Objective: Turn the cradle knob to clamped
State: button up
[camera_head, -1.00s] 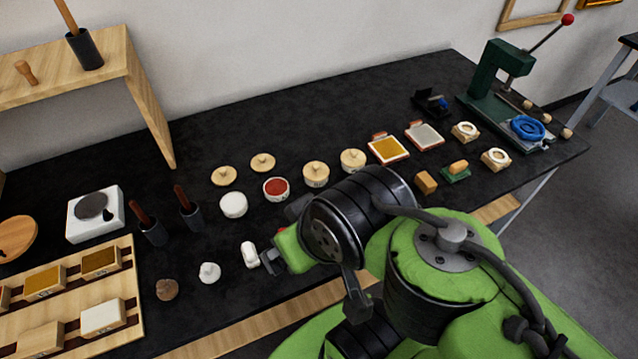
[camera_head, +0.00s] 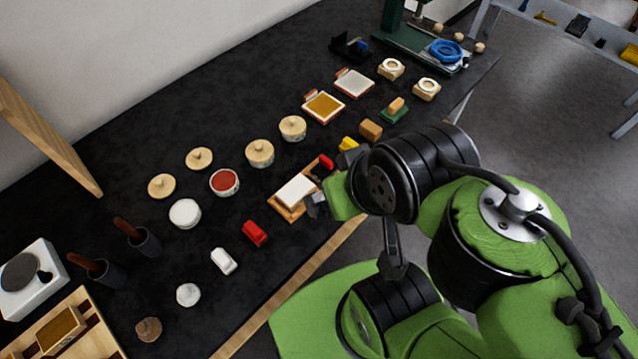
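A wooden cradle (camera_head: 283,209) with a white slab (camera_head: 295,191) on it lies near the front edge of the table. At its upper right is a small dark part with a red piece (camera_head: 326,162), which may be the knob; its setting is too small to read. My gripper (camera_head: 316,204) is at the cradle's right side, its grey end close to the white slab. The green wrist hides part of the cradle's right side. I cannot tell whether the fingers are open or shut, or whether they touch anything.
A red block (camera_head: 255,233) and a white block (camera_head: 223,261) lie left of the cradle. A yellow piece (camera_head: 348,144) and a tan block (camera_head: 371,130) lie beyond it. Lidded pots (camera_head: 260,153) and a red-filled bowl (camera_head: 224,182) stand behind. The table's back strip is clear.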

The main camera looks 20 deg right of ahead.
aim_at(327, 165)
jog(key=l+u, duration=0.15)
jog(key=u, duration=0.3)
jog(key=l+u, duration=0.2)
jog(key=u, duration=0.2)
jog(key=l+u, duration=0.2)
jog(key=u, duration=0.25)
